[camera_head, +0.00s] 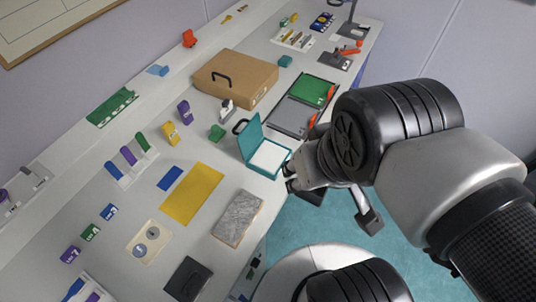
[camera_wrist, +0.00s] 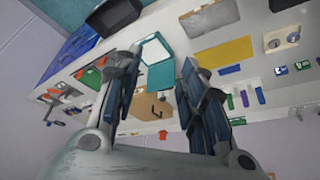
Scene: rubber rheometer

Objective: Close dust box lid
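The dust box (camera_head: 283,172) is a teal, shallow box with a white inside, near the table's right edge in the head view. Its teal lid (camera_head: 249,138) stands raised on the far left side of the box. In the wrist view the white inside of the dust box (camera_wrist: 155,50) and the teal lid (camera_wrist: 161,76) show between and beyond my fingers. My gripper (camera_head: 290,178) is beside the box's near right side, at the table edge. In the wrist view my gripper (camera_wrist: 160,62) has its fingers wide apart with nothing between them. Whether it touches the box cannot be told.
A cardboard box (camera_head: 236,79) with a black handle stands behind the dust box. A green and grey panel (camera_head: 303,103) lies to its right. A yellow mat (camera_head: 192,193) and a grey slab (camera_head: 237,218) lie left and in front. A small green object (camera_head: 217,132) sits left of the lid.

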